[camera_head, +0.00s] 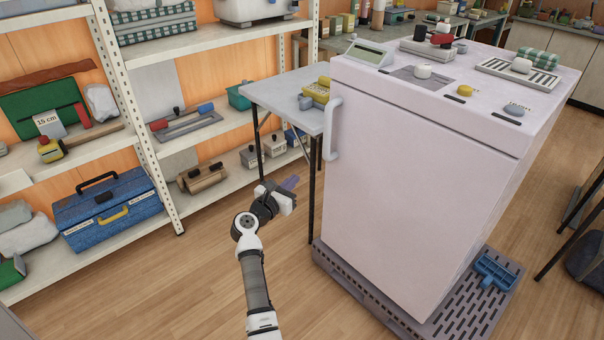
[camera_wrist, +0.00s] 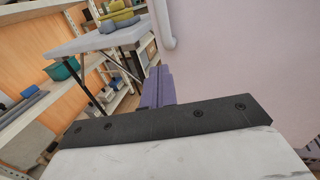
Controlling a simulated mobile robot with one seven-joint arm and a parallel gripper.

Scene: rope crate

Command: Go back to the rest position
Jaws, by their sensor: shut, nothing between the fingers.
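My gripper (camera_head: 290,183) is at the end of my raised arm, in the lower middle of the head view. It is in the air in front of the big pale cabinet, left of its front face and below its handle. In the wrist view its purple fingers (camera_wrist: 157,87) are together, with nothing between them. The pale cabinet (camera_head: 420,170) fills the right of the head view, and its front also shows in the wrist view (camera_wrist: 240,50). The cabinet's handle (camera_head: 332,128) is apart from my gripper.
A grey table (camera_head: 275,98) with a yellow item stands left of the cabinet. White shelves (camera_head: 220,137) with tools and a blue toolbox (camera_head: 108,207) line the left. The cabinet stands on a grey slatted base (camera_head: 470,312) holding a blue piece (camera_head: 497,271). Wooden floor is clear around my arm.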

